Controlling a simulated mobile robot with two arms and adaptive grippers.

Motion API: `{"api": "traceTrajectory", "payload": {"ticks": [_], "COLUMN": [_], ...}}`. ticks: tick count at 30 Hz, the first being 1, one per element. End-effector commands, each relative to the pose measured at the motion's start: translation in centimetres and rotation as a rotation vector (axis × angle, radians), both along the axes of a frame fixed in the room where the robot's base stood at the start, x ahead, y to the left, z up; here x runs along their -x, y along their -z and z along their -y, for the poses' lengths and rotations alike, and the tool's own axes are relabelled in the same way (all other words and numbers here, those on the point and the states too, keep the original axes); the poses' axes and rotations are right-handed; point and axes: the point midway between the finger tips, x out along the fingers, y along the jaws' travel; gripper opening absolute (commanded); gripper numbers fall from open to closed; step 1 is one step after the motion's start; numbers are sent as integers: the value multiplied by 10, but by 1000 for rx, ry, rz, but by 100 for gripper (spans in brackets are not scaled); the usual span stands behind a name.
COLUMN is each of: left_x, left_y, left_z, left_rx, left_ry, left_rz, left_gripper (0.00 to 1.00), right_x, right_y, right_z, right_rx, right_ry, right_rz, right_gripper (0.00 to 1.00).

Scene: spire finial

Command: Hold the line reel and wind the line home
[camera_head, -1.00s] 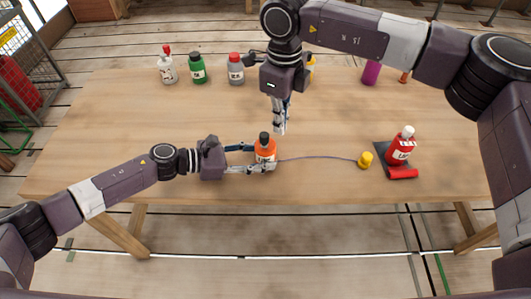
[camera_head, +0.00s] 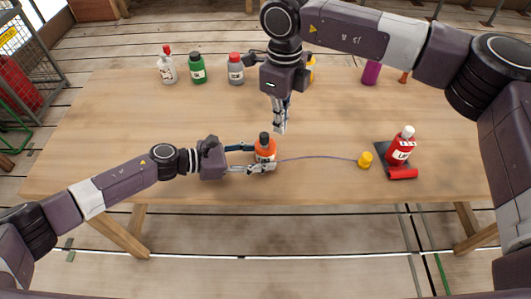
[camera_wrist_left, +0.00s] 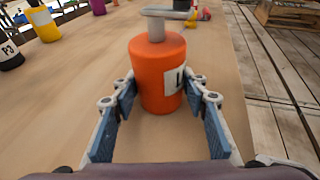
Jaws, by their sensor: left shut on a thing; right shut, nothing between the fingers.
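A thin purple line (camera_head: 318,157) runs right from the reel across the table to a small yellow piece (camera_head: 365,160). My right gripper (camera_head: 280,130) is shut and empty, pointing down above and slightly behind the reel's top, apart from it.
A red bottle (camera_head: 401,147) with a white cap stands on a dark pad at the right, a red cylinder (camera_head: 402,173) lying before it. White (camera_head: 167,70), green (camera_head: 197,70) and grey (camera_head: 236,72) bottles and a purple object (camera_head: 371,73) stand along the back. The table's middle is clear.

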Motion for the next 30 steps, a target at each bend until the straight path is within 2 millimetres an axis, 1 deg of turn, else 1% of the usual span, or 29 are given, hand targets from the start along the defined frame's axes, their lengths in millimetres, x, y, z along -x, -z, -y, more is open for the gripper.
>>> {"api": "traceTrajectory", "payload": {"ticks": [8, 25, 30], "left_x": [1, 1, 1], "left_y": [1, 1, 1], "left_z": [0, 0, 0], "left_rx": [-1, -1, -1], "left_ry": [1, 1, 1], "left_rz": [-1, -1, -1], "left_gripper": [27, 27, 27], "right_x": [0, 0, 0], "right_y": [4, 27, 30], "right_z": [0, 0, 0], "right_rx": [0, 0, 0], "right_ry": [0, 0, 0], "right_rz": [0, 0, 0], "right_gripper": [0, 0, 0]}}
